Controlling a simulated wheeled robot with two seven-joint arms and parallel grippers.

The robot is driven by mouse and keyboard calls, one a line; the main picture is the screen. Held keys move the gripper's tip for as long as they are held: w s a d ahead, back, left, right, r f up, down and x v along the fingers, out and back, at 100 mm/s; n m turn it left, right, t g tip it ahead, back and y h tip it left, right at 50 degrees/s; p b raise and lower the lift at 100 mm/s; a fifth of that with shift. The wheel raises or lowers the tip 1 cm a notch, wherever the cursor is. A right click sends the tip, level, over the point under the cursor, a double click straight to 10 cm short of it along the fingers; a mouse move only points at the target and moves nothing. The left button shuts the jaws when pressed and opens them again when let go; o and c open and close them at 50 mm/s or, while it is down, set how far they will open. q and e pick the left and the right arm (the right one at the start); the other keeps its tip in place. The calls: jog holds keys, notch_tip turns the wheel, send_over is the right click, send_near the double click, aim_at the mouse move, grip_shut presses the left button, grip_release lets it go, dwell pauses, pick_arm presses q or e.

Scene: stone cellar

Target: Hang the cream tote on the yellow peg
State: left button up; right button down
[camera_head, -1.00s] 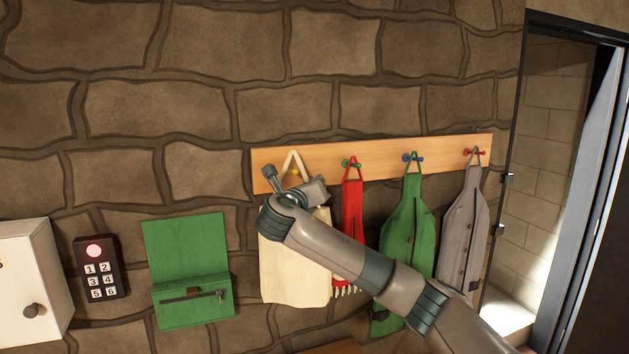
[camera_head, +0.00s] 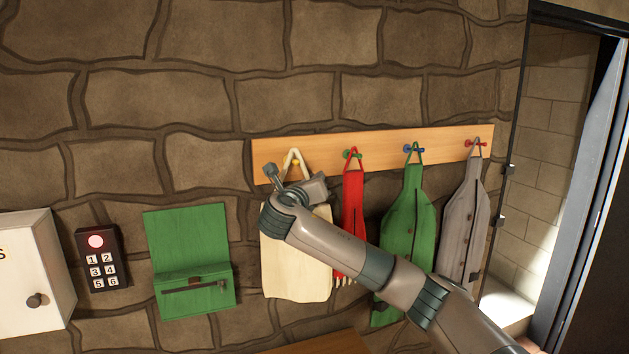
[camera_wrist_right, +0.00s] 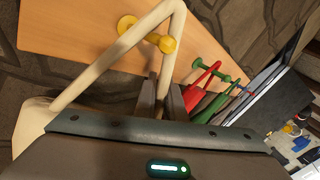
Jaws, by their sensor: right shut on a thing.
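The cream tote (camera_head: 297,265) hangs by its strap from my right gripper (camera_head: 295,188), in front of the wall rack's left end. The gripper is shut on one side of the strap, which also shows in the right wrist view (camera_wrist_right: 100,68). The yellow peg (camera_head: 296,162) shows inside the strap loop. In the right wrist view, the yellow peg's knob (camera_wrist_right: 168,44) shows within the loop, and the strap crosses in front of its shaft. The loop's top is above the peg; I cannot tell whether it touches. My left gripper is out of view.
On the wooden rack (camera_head: 375,147), a red scarf (camera_head: 352,200), a green garment (camera_head: 408,215) and a grey garment (camera_head: 463,220) hang right of the tote. A green wall box (camera_head: 190,260), keypad (camera_head: 98,258) and white cabinet (camera_head: 30,270) are left. A doorway is right.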

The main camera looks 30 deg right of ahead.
jog(key=c, duration=1.8)
grip_release()
jog(key=shift+o, duration=0.2)
jog(key=shift+s+r, duration=0.15)
jog(key=shift+s, duration=0.05)
jog(key=shift+w+a, duration=0.1)
jog(key=shift+a, duration=0.1)
jog(key=shift+s+a+f+b, duration=0.3)
jog(key=shift+a+b, duration=0.2)
jog(key=b+v, duration=0.5)
jog(key=v, duration=1.1)
jog(key=shift+s+r+b, duration=0.2)
jog(key=shift+r+b, duration=0.1)
